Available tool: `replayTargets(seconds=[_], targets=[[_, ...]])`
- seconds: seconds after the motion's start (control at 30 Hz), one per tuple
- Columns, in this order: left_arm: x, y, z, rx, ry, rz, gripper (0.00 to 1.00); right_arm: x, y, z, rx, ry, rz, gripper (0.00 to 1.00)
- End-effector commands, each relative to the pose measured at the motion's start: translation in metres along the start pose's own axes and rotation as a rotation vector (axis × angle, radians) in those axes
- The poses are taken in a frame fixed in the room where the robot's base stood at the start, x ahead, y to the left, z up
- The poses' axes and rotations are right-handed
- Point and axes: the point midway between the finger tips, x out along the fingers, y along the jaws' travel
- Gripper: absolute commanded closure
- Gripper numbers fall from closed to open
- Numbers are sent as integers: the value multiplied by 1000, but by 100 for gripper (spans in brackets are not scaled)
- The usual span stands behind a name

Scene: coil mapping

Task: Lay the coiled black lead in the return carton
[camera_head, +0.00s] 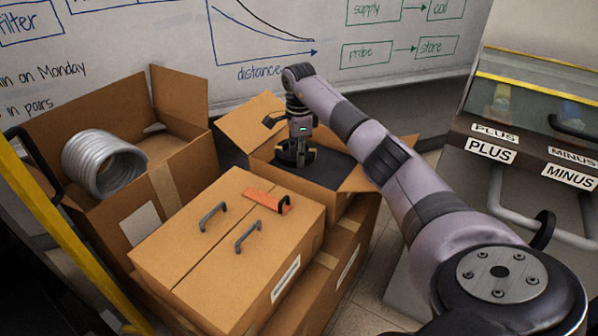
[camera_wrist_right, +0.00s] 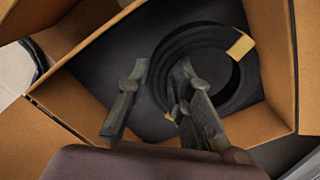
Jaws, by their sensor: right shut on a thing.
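The coiled black lead (camera_head: 284,153) is a dark ring at the open return carton (camera_head: 336,203) in the middle of the head view. In the right wrist view the coil (camera_wrist_right: 168,60) has yellowish ties and shows inside the carton walls (camera_wrist_right: 279,45), over a dark floor. My right gripper (camera_head: 298,160) points down into the carton, shut on the coil's near-left side. In the right wrist view the gripper (camera_wrist_right: 152,98) has one finger outside the ring and one at its inside. I cannot tell whether the coil touches the floor. My left gripper is not in view.
An open carton with a silver duct coil (camera_head: 102,163) stands at the left. A closed carton (camera_head: 222,250) with two dark handles and an orange strap is in front. A labelled PLUS/MINUS unit (camera_head: 520,150) stands at the right. The whiteboard (camera_head: 270,60) is behind.

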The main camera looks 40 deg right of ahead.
Motion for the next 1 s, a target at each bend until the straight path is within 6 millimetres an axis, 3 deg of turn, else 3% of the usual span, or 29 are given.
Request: replayTargets(seconds=[0.17, 0.4, 0.77, 0.8, 1.0], targets=[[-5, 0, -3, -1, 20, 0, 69, 14, 0, 0, -1, 1, 2, 100], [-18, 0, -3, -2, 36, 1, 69, 48, 0, 0, 1, 0, 1, 100], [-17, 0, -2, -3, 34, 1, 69, 50, 0, 0, 0, 1, 0, 100], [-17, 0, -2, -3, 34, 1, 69, 51, 0, 0, 0, 1, 0, 79], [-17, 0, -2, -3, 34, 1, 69, 51, 0, 0, 0, 1, 1, 66]])
